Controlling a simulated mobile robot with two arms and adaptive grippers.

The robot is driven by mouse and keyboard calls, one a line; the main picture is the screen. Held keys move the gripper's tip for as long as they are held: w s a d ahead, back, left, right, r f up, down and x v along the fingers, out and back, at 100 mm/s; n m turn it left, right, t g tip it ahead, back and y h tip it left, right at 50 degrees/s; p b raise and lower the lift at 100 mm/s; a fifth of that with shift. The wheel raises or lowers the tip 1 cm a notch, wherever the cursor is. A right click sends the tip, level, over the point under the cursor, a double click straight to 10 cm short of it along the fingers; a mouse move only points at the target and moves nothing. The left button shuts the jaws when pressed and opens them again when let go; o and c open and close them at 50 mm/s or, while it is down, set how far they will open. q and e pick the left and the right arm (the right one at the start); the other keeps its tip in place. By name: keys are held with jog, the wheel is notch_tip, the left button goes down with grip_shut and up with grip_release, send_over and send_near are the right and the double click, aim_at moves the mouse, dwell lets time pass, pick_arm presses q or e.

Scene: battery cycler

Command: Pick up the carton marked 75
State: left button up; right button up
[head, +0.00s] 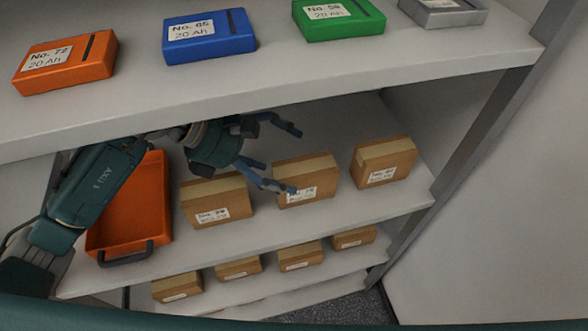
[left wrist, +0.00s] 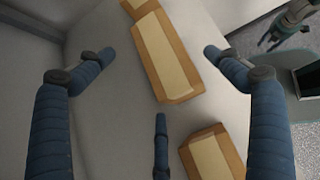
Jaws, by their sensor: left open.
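The carton marked 75 (head: 306,178) is a brown box with a pale tape strip on top, the middle of three on the middle shelf. Its white label is partly covered by a finger. My left gripper (head: 293,160) is open, with blue fingers spread above and in front of this carton. In the left wrist view, a carton (left wrist: 166,58) that appears to be the same one lies between the two side fingers of my left gripper (left wrist: 160,72), with nothing gripped. What looks like my right gripper (left wrist: 292,22) shows small at the upper right.
Similar cartons stand left (head: 216,205) and right (head: 384,166) on the same shelf (head: 300,228). An orange bin (head: 135,205) is at the left, under my arm. The upper shelf (head: 270,80) carries coloured battery boxes and overhangs close to my gripper. More cartons stand below.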

aim_at(304, 169)
pick_arm(q)
jog(key=p+x, duration=0.2)
jog(key=x, duration=0.4)
jog(key=shift+w+d+f, duration=0.1)
jog(key=shift+d+f, duration=0.05)
jog(key=shift+d, duration=0.25)
jog(key=shift+d+f, duration=0.15)
jog(key=shift+f, duration=0.05)
jog(key=shift+w, duration=0.1)
jog(key=shift+c, duration=1)
jog(key=c, duration=1.5)
jog(key=shift+c, duration=0.2)
pick_arm(e)
jog(key=shift+s+d+r, duration=0.15)
jog(key=shift+d+r, duration=0.15)
jog(key=shift+r, duration=0.25)
jog(key=shift+s+d+r, duration=0.1)
jog(key=shift+d+r, duration=0.2)
jog(key=shift+r, duration=0.2)
pick_arm(q)
jog(key=shift+r, duration=0.1)
pick_arm(e)
jog(key=shift+d, duration=0.1)
